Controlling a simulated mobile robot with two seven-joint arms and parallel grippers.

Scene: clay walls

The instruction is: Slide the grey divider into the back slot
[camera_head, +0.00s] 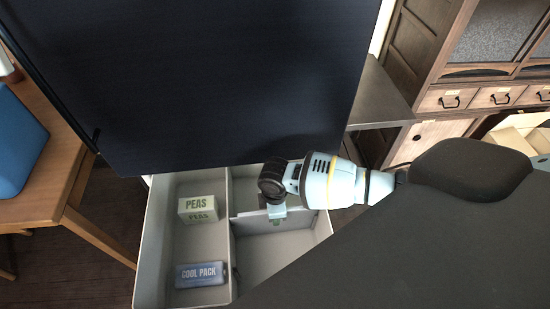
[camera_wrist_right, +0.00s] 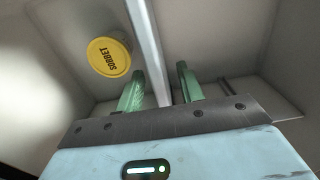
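The grey divider (camera_head: 252,213) stands crosswise in the right half of an open light-grey drawer (camera_head: 150,260). In the right wrist view its pale upper edge (camera_wrist_right: 149,50) runs down between my fingers. My right gripper (camera_head: 277,213) is over the divider. In the wrist view its green fingers (camera_wrist_right: 160,88) are open, one on each side of the divider, with a narrow gap visible on both sides. Dark slot lines (camera_wrist_right: 238,85) show on the wall right of the fingers. I cannot tell which slot is the back one. My left gripper is not in view.
A peas box (camera_head: 198,208) and a blue cool pack (camera_head: 201,274) lie in the drawer's left compartment. A yellow sorbet tub (camera_wrist_right: 108,56) is left of the divider. A large dark panel (camera_head: 220,80) overhangs the drawer's back. A wooden table (camera_head: 50,200) stands left.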

